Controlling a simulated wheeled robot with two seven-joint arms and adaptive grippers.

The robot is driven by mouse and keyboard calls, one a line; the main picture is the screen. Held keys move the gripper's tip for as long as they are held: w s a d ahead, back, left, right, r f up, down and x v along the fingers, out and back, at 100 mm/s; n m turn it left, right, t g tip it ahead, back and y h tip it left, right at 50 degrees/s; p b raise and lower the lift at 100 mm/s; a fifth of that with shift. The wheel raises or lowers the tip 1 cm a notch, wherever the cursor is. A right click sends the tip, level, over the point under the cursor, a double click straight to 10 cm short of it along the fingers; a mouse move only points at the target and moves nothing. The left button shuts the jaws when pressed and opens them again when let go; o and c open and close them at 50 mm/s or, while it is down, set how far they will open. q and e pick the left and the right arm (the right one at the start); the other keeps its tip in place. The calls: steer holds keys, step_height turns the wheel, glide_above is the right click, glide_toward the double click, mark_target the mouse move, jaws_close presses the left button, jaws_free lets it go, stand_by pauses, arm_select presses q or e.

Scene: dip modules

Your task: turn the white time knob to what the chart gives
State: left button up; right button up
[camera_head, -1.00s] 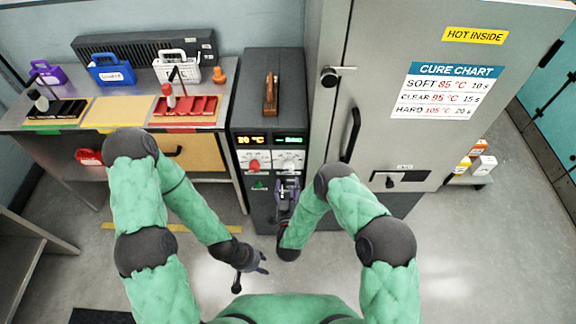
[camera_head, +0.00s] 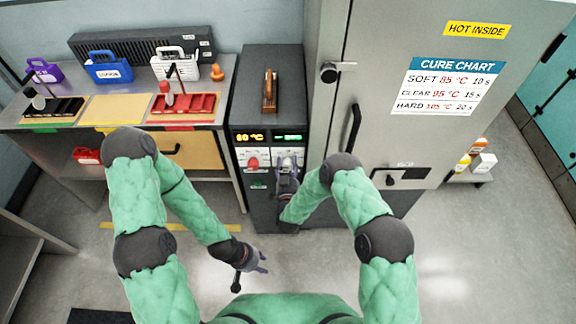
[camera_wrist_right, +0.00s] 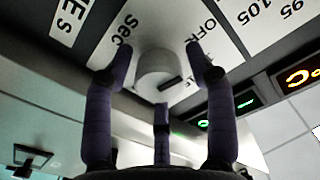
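The white time knob (camera_wrist_right: 157,72) is in the right wrist view, on a white dial plate lettered "Sec" and "OFF". My right gripper (camera_wrist_right: 160,52) is open, its fingers on either side of the knob with a gap showing at each side. In the head view my right gripper (camera_head: 287,170) covers the knob on the oven's front. The red knob (camera_head: 253,163) is left of it. The cure chart (camera_head: 448,87) reads SOFT 85 °C 10 s, CLEAR 95 °C 15 s, HARD 105 °C 20 s. My left gripper (camera_head: 250,268) hangs low and empty, fingers apart.
An amber display (camera_head: 250,138) and a green display (camera_head: 291,138) sit above the knobs; the green one is unreadable. A tall grey cabinet (camera_head: 385,140) stands right of the oven, a workbench (camera_head: 135,90) with racks at the left. The floor around my left gripper is clear.

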steer(key=c, duration=0.7)
steer(key=m+b, duration=0.3)
steer(key=m, duration=0.2)
steer(key=shift+w+d+m, duration=0.1)
steer(key=shift+w+m, duration=0.05)
steer(key=shift+m, duration=0.25)
steer(key=m+b, duration=0.3)
steer(key=m, duration=0.2)
steer(key=m+b, duration=0.4)
steer(key=m, duration=0.2)
steer(key=shift+d+m, duration=0.1)
steer(key=shift+m, duration=0.3)
steer(key=m+b, duration=0.4)
steer(key=m, duration=0.2)
steer(key=shift+f+b, duration=0.1)
steer(key=shift+b, duration=0.25)
steer(key=shift+m, duration=0.3)
